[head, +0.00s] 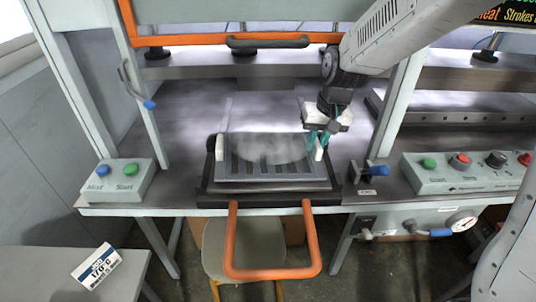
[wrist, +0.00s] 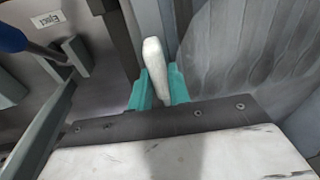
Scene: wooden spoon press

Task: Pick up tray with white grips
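The tray with white grips (head: 272,171) is a dark, slotted metal tray with a pale, hazy patch over its middle. It rests on the black support at the press's front edge. One white grip (head: 211,156) stands at its left end. The right grip (head: 318,153) is at its right end, between the teal fingers of my gripper (head: 318,138). In the wrist view the white grip (wrist: 155,58) passes between both teal fingers (wrist: 160,86), which sit close against its sides. The gripper looks shut on it. The tray looks level and seated.
An orange handle (head: 271,273) sticks out in front of the tray above a stool (head: 240,248). Button boxes stand left (head: 117,181) and right (head: 465,172). A small blue-knobbed lever (head: 378,172) is just right of the tray. The raised orange-edged guard (head: 230,40) is above.

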